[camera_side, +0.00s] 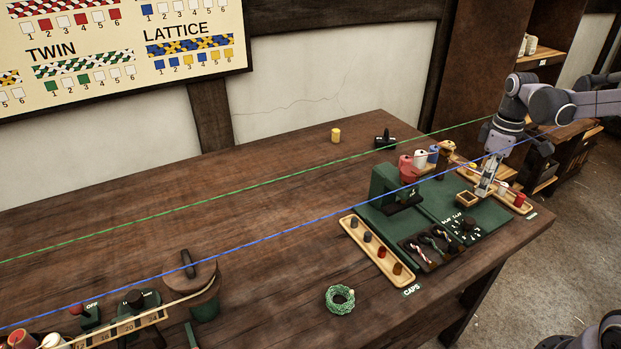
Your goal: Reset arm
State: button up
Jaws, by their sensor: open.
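My arm reaches in from the right edge. My gripper (484,190) points down, open, over the right end of the green machine base on the table (262,215). Its fingertips are close to a small square wooden tray (467,199); I cannot tell whether they touch it. The fingers are small here and any gap between them is hard to make out.
Red, white and blue spools (420,158) stand behind the base. Green and blue strands stretch across the scene. The table's middle is clear.

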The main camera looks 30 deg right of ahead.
jog(key=s+a+r+m+t, duration=0.1)
jog(key=s+a+m+t, duration=0.1)
jog(key=a, duration=0.7)
jog(key=s+a+r+m+t, duration=0.2)
jog(key=s+a+t, duration=0.3)
jog(key=a, duration=0.5)
jog(key=shift+a, duration=0.15)
